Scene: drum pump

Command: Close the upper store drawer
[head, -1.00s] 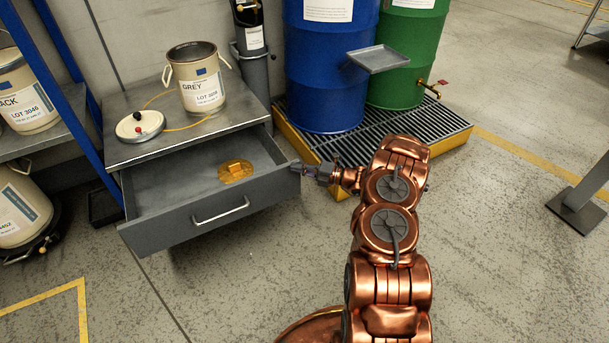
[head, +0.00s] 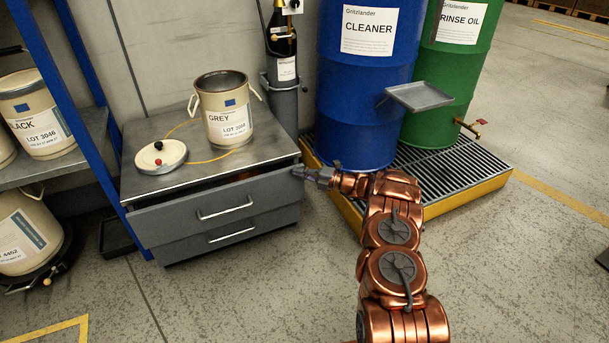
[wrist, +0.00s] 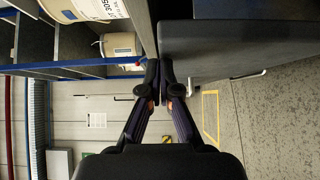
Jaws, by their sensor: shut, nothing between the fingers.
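The upper store drawer (head: 222,208) is a grey drawer with a pale bar handle (head: 226,207) in the cabinet under the grey-topped surface. It stands out a little, with a narrow dark gap above its front. A hint of orange shows in the gap; the rest of its inside is hidden. My gripper (head: 300,172) is shut and empty at the right end of the drawer front. In the wrist view my gripper (wrist: 165,68) has its fingertips beside the grey drawer front (wrist: 225,48); I cannot tell if they touch it.
A lower drawer (head: 232,236) looks shut. On the cabinet top (head: 270,152) stand a GREY paint pail (head: 226,110) and a round lid (head: 161,156). Blue and green drums (head: 365,100) stand on a yellow-edged grating (head: 440,205) to the right. A blue-posted shelf (head: 88,110) holds pails at left.

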